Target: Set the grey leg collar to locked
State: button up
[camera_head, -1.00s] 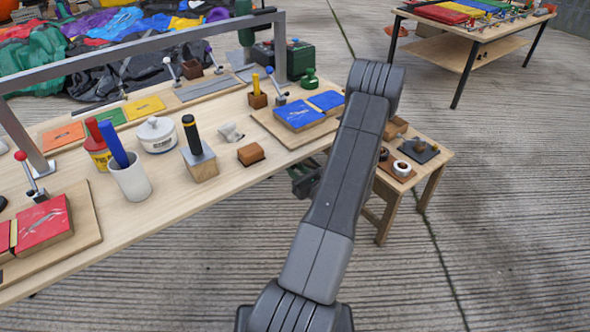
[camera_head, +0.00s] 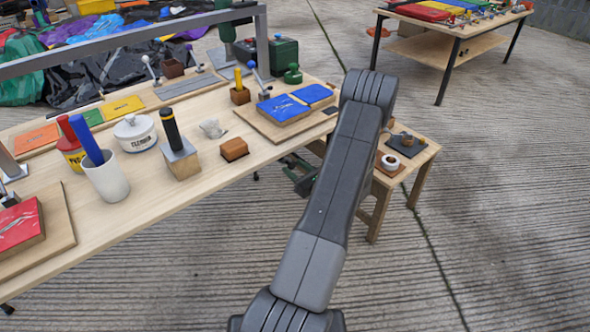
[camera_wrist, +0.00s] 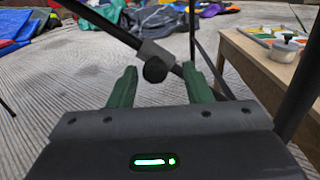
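In the wrist view a grey collar (camera_wrist: 151,49) sits on a dark slanted bar (camera_wrist: 108,26). A round black knob (camera_wrist: 155,70) sticks out of the collar toward the camera. My gripper (camera_wrist: 159,68) has its two green fingers apart, one on each side of the knob in the picture. I cannot tell whether the fingers touch it. In the camera_head view my gripper (camera_head: 299,174) shows partly below the workbench edge, largely behind my arm. The collar cannot be made out there.
The wooden workbench (camera_head: 130,215) holds a white mug, a lidded pot (camera_head: 134,134), a black-handled block (camera_head: 180,160) and blue pads (camera_head: 283,107). A small side table (camera_head: 421,158) stands right of my arm. A second table (camera_head: 480,50) is far back. Open floor lies right.

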jog(key=p+v, duration=0.1)
jog(key=v, duration=1.2)
jog(key=shift+s+d, duration=0.2)
jog(key=shift+s, duration=0.2)
jog(key=shift+w, duration=0.1)
jog(key=b+x, duration=0.1)
jog(key=x, duration=1.3)
jog(key=shift+r, duration=0.1)
jog(key=shift+s+a+r, duration=0.15)
jog(key=shift+s, duration=0.1)
